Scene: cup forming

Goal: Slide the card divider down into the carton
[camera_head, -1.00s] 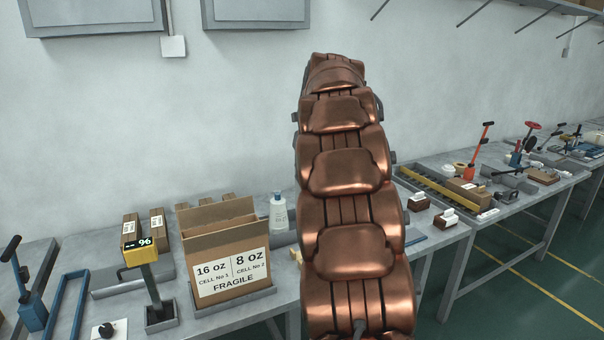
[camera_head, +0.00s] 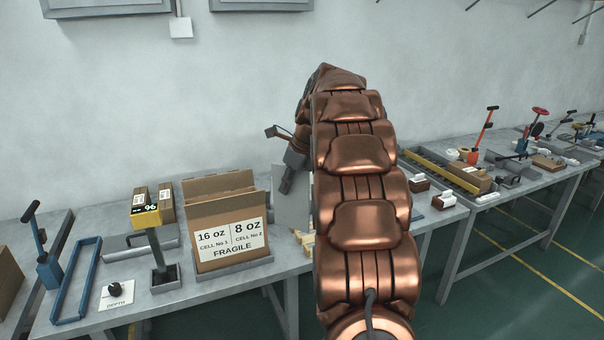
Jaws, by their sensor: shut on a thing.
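The open-topped brown carton (camera_head: 228,208) stands upright in a grey tray on the bench, left of my arm. Its front label reads 16 oz, 8 oz and FRAGILE. My gripper (camera_head: 291,179) points down just right of the carton, partly hidden behind my copper arm. It is shut on a pale grey panel, which looks like the card divider (camera_head: 277,197). The panel hangs roughly upright beside the carton, outside it. Its right part is hidden by my arm, and I cannot see the fingertips clearly.
A blue frame (camera_head: 76,282) and a black knob on a DEPTH plate (camera_head: 116,290) lie further left. The wall is close behind the bench.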

